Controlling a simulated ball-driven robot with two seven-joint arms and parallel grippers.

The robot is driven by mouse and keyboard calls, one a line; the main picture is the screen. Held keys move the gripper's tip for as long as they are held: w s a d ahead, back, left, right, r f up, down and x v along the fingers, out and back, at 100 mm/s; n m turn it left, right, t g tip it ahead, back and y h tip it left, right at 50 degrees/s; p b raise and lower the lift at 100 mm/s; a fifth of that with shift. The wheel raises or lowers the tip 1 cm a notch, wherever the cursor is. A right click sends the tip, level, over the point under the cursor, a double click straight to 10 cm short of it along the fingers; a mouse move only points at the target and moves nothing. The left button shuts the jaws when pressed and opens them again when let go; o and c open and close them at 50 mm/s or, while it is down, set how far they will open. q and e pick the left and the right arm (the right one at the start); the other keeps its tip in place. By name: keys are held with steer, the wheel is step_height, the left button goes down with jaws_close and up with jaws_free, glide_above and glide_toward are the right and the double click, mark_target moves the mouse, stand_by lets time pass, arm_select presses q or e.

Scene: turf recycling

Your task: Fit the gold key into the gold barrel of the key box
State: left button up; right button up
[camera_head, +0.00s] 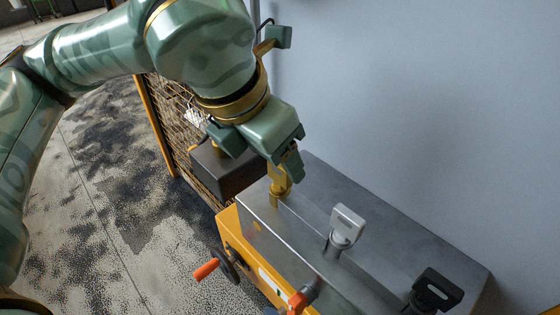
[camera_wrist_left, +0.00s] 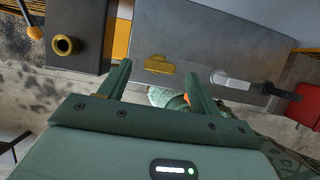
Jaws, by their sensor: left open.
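The gold key (camera_head: 279,185) stands upright at the left end of a grey metal top. It also shows in the left wrist view (camera_wrist_left: 158,65), between the two fingertips in the picture. My left gripper (camera_head: 289,163) is open, right above and close to the gold key. Its jaws (camera_wrist_left: 157,75) hold nothing, and I cannot tell whether a finger touches the key. The dark key box (camera_head: 226,168) stands beside the left end of the metal top. Its round gold barrel (camera_wrist_left: 65,45) shows in the left wrist view, empty; the gripper is apart from it. My right gripper is not in view.
A silver-grey key (camera_head: 345,224) and a black key (camera_head: 436,288) stand further along the metal top (camera_head: 385,235). An orange-handled crank (camera_head: 206,269) sticks out from the yellow front. A grey wall (camera_head: 430,110) rises behind; wire mesh (camera_head: 172,118) stands at the left.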

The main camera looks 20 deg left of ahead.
arm_select(q)
steer(key=p+v, duration=0.2)
steer(key=v, duration=0.8)
steer(key=shift+r, duration=0.3)
steer(key=shift+s, duration=0.1)
